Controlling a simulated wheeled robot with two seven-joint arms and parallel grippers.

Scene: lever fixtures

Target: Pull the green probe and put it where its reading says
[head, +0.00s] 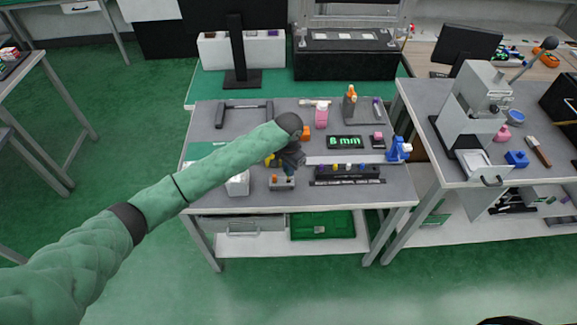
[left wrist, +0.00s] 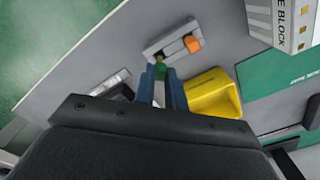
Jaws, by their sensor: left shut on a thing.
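My left gripper (head: 288,172) is over the front of the middle table, above a small grey block with orange tops (head: 282,183). In the left wrist view its blue fingers (left wrist: 162,80) are shut on the green probe (left wrist: 160,72), of which only a small green part shows. The probe is at the grey block (left wrist: 172,42), beside a dark hole and an orange probe (left wrist: 193,44). I cannot tell whether the green probe's lower end is in the block. A display (head: 345,142) shows green text that looks like "6 mm". My right gripper is not in view.
A yellow bin (left wrist: 213,93) stands close beside the fingers. A white box marked "BLOCK" (left wrist: 285,22) also stands near. To the right of the grey block are a dark rack with coloured pieces (head: 347,171) and a blue item (head: 398,150). Bottles stand at the back.

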